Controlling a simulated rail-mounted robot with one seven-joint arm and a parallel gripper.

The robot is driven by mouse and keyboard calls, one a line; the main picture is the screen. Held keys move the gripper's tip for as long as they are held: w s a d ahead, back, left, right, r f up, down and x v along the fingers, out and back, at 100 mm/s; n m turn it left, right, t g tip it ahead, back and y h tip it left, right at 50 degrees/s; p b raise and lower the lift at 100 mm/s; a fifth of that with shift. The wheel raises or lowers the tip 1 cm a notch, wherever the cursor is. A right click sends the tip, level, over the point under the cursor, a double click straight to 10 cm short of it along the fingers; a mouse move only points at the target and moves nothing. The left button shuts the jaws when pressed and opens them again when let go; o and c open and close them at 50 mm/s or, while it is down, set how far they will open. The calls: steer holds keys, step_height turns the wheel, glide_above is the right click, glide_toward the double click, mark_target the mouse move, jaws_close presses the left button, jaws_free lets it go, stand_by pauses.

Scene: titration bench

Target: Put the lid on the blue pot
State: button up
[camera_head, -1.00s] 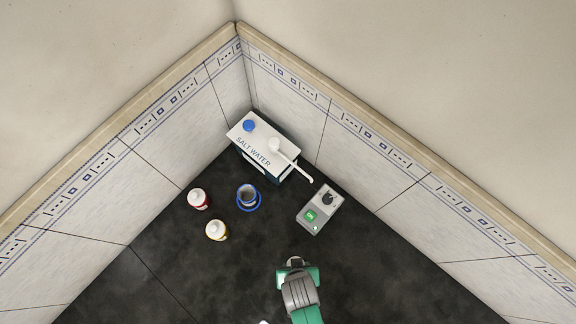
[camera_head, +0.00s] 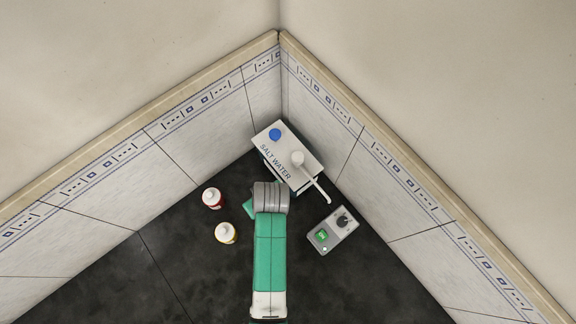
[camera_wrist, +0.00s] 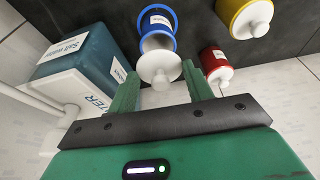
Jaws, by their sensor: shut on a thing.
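In the wrist view, my gripper (camera_wrist: 159,75) is shut on the white lid (camera_wrist: 161,66), which has a round knob between the green fingers. The blue pot (camera_wrist: 157,19), with a white label and blue rim, is just beyond the lid. The lid overlaps part of its open mouth in the picture; I cannot tell whether they touch. In the head view, my arm hides the pot and the lid.
A salt water container (camera_head: 288,150) with a blue cap and pump spout stands behind. A red bottle (camera_head: 213,199) and a yellow bottle (camera_head: 226,233) stand left of my arm. A grey device (camera_head: 333,231) is at right. The dark front bench is clear.

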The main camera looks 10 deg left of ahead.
steer(key=shift+w+a+r+n, duration=0.4)
steer(key=shift+w+a+r, duration=0.15)
steer(key=shift+w, duration=0.15)
step_height(320, 180, down, 5)
steer(key=b, duration=0.5)
steer(key=shift+s+r, duration=0.1)
steer(key=shift+f+b, duration=0.35)
steer(key=shift+f, duration=0.5)
steer(key=shift+d+r+p, duration=0.1)
steer(key=shift+p, duration=0.4)
steer(key=shift+f, duration=0.25)
stand_by(1.0)
steer(key=o, duration=1.5)
steer(key=shift+r+p, duration=0.15)
steer(key=shift+p, duration=0.2)
